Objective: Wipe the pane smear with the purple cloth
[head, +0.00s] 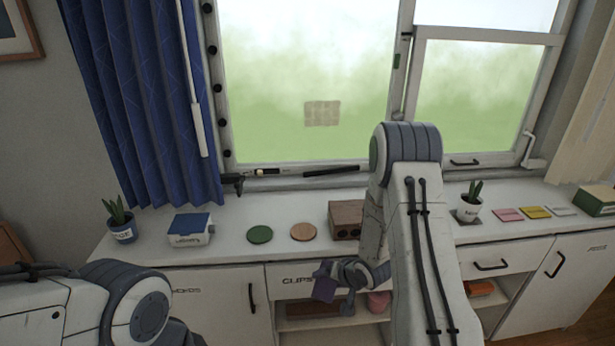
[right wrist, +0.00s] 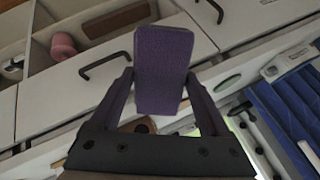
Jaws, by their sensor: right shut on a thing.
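The smear (head: 322,113) is a beige, roughly square patch low on the left window pane (head: 290,60). My right gripper (head: 335,278) is in front of the cabinet, below the counter edge, well away from the pane. It is shut on the purple cloth (head: 325,288), a folded block. The cloth also shows between the fingers in the right wrist view (right wrist: 162,68). Part of my left arm shows at the lower left, but its gripper is outside the view.
The counter (head: 215,262) holds a green disc (head: 260,234), a tan disc (head: 303,231), a brown wooden box (head: 346,218), a blue-lidded box (head: 190,229) and potted plants (head: 122,231). A blue curtain (head: 145,100) hangs left of the window. An open shelf (head: 310,325) lies below.

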